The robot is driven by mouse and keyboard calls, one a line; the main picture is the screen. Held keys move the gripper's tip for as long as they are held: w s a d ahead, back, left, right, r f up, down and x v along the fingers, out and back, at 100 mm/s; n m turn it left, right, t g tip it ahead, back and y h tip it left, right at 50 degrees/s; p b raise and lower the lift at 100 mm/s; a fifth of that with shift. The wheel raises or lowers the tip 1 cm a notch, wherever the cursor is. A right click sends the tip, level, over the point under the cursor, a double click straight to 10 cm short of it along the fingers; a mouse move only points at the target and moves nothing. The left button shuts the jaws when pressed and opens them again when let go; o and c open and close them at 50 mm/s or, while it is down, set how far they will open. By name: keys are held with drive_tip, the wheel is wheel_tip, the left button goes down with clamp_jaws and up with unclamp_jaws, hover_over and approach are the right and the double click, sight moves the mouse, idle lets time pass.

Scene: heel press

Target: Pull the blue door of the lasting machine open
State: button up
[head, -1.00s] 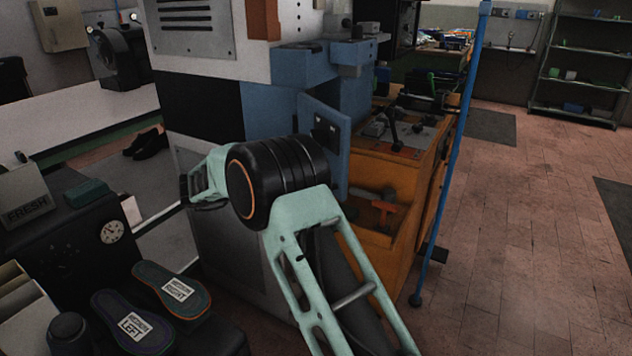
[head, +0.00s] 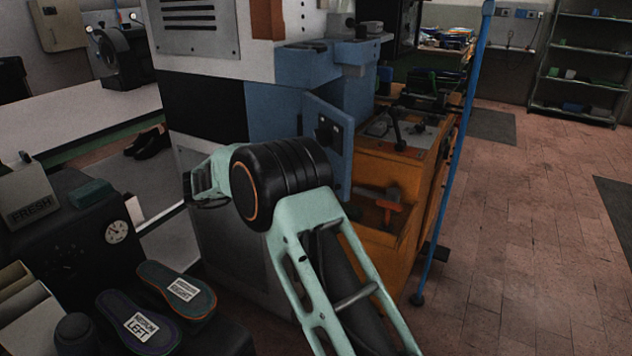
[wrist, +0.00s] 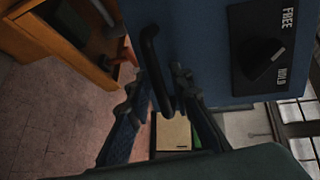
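The blue door (head: 340,160) of the lasting machine (head: 205,75) stands out at an angle from the machine's blue body in the head view. It carries a black knob, and in the wrist view the door (wrist: 195,25) shows this knob (wrist: 264,60) with FREE and HOLD labels. A black bar handle (wrist: 149,48) sticks out from the door there. My gripper (wrist: 160,82) is at the handle, with one finger on each side of its lower part and a gap between the fingertips. Contact with the handle cannot be made out.
An orange cabinet (head: 385,165) with an open bin of tools stands right of the door. A blue pole (head: 452,170) stands beside it. Two insoles (head: 176,290) lie on a dark machine at the front left. The tiled floor at right is mostly clear.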

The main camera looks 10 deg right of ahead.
drive_tip(key=shift+o, duration=0.3)
drive_tip(key=v, duration=1.2)
